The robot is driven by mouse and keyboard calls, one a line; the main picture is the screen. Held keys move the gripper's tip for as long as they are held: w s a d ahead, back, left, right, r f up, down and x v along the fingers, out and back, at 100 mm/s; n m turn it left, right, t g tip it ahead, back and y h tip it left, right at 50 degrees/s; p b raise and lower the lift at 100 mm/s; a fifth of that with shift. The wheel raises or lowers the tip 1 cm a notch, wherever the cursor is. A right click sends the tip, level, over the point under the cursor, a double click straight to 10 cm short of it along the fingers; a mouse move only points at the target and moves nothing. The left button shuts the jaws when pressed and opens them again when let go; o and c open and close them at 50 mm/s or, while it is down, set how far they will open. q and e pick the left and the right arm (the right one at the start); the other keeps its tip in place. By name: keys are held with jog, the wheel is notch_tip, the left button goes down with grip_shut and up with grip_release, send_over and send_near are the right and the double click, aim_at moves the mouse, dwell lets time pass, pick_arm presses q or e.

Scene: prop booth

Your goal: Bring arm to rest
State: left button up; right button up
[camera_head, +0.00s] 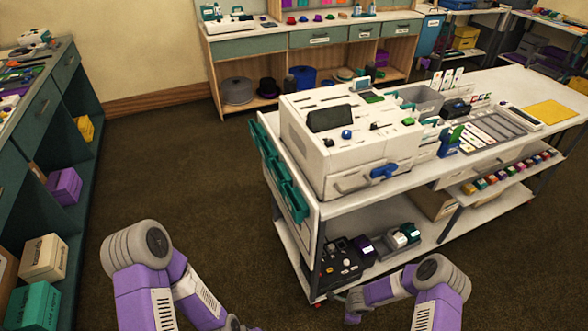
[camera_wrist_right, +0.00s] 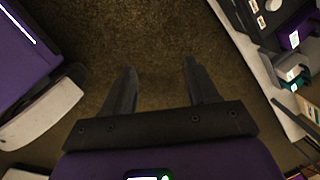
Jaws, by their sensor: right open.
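My right gripper (camera_wrist_right: 157,85) shows in the right wrist view with its two dark fingers apart. Nothing is between them, and brown carpet lies beyond. In the head view my purple and grey right arm is folded at the lower right, with its wrist end close to the cart's lower front corner. My left arm is bent at the lower left of the head view. Its far end runs off the bottom edge, so the left gripper's fingers are out of sight.
A white cart (camera_head: 345,240) with a lower shelf of dark devices stands right of centre. A long white table (camera_head: 490,165) adjoins it. A green shelf unit (camera_head: 60,120) lines the left side, and a wooden counter (camera_head: 300,40) the back. Open carpet (camera_head: 180,160) lies between.

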jog(key=s+a+r+n+y+p, duration=0.1)
jog(key=s+a+r+n+y, duration=0.1)
jog(key=s+a+r+n, duration=0.3)
jog(key=s+a+r+n+g+y+p, duration=0.1)
jog(key=s+a+r+n, duration=0.4)
jog(key=s+r+n, duration=0.6)
notch_tip(320, 180, up, 2)
jog(key=shift+a+r+n+y+p, duration=0.25)
jog(key=shift+n+y+p, duration=0.3)
jog(key=shift+n, duration=0.45)
jog(key=shift+w, duration=0.1)
jog(key=shift+c, duration=0.2)
